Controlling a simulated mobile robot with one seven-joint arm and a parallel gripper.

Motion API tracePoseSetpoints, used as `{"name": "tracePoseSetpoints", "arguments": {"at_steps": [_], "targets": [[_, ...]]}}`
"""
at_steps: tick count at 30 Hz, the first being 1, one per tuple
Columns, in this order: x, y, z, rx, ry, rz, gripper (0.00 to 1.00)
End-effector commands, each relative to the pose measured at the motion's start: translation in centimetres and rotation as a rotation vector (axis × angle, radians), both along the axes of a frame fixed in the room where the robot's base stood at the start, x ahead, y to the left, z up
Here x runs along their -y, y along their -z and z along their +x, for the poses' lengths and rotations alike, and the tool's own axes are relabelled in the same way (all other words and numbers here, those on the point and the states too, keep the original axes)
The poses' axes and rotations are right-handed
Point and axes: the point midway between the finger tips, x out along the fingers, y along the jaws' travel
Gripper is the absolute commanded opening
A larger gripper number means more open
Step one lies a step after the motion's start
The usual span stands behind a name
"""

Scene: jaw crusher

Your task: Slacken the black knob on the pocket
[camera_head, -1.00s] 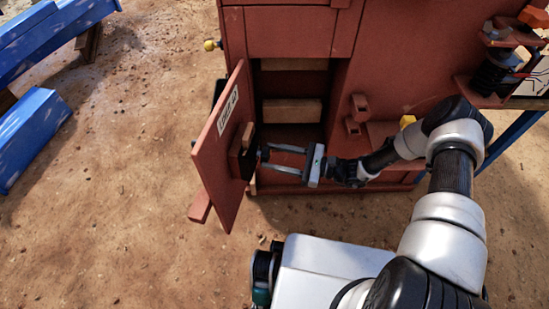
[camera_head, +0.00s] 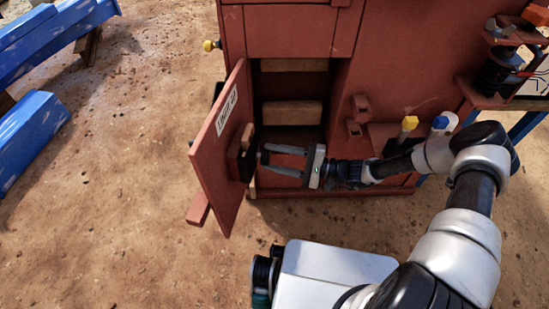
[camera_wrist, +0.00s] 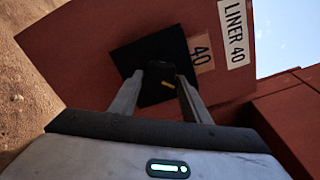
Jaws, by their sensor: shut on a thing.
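A red door panel (camera_head: 210,165) hangs open at the left of the red machine, with a white label reading "LINER 40" (camera_wrist: 235,32) in the wrist view. The pocket (camera_head: 236,160) sits on the door's inner face, and a pale wooden piece marked "40" (camera_wrist: 200,54) stands in it. In the wrist view the pocket's dark front (camera_wrist: 130,58) carries the black knob (camera_wrist: 158,68), with a small yellow mark near it. My gripper (camera_head: 263,158) is shut on the knob; its fingertips (camera_wrist: 160,86) lie at the knob's sides. The dark knob blends into the pocket, so its edges are unclear.
The open cabinet (camera_head: 291,88) behind my gripper holds wooden blocks (camera_head: 292,113). A yellow-capped item (camera_head: 409,123) and a blue-capped item (camera_head: 440,122) stand on a ledge beside my arm. Blue beams (camera_head: 30,135) lie at the left. Bare dirt lies around the door.

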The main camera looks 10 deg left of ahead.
Motion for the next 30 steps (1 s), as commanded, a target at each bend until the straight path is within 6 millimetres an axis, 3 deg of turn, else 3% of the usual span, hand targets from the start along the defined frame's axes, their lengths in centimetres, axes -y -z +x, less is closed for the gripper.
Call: {"name": "tracePoseSetpoints", "arguments": {"at_steps": [10, 26, 27, 30], "targets": [[0.09, 0.09, 0.00, 0.130, 0.001, -0.006, 0.21], [0.10, 0.09, 0.01, 0.150, 0.001, -0.007, 0.21], [0.10, 0.09, 0.01, 0.149, 0.001, -0.007, 0.50], [0.08, 0.06, 0.02, 0.150, 0.001, -0.006, 0.62]]}}
